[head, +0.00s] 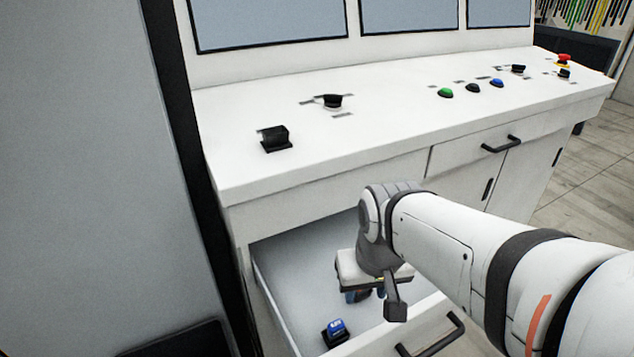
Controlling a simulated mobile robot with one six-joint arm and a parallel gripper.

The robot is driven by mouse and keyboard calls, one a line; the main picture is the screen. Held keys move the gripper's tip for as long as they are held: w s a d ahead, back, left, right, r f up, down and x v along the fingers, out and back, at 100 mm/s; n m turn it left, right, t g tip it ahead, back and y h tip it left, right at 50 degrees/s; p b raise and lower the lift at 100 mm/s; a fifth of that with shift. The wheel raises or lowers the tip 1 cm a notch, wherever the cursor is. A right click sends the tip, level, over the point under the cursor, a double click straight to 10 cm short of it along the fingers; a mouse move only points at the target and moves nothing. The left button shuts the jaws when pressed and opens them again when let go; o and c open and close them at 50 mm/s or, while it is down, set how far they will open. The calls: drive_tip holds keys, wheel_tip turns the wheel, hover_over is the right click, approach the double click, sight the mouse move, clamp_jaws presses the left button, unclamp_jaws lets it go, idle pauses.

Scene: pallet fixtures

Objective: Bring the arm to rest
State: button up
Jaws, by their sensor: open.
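My arm reaches in from the right over an open drawer (300,290) in the white console. My gripper (372,296) hangs at the arm's end, over the drawer, pointing down. It is open, though its fingers are partly hidden behind the wrist and a dark bracket. A small blue and black object (336,331) lies in the drawer, left of my gripper and apart from it. Something blue also shows just under the gripper; I cannot tell whether it is a finger part or another object.
The console top (390,110) carries a black switch block (275,139), a black knob (332,101), green (445,92) and blue (497,83) buttons, and a red emergency button (564,59). The drawer handle (432,338) is below the arm. A grey panel (80,170) stands close at left.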

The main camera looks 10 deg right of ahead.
wheel_tip(320, 180, up, 8)
drive_tip(key=p, duration=0.7)
drive_tip(key=shift+d, duration=0.1)
idle(1.7)
drive_tip(key=shift+c, duration=0.5)
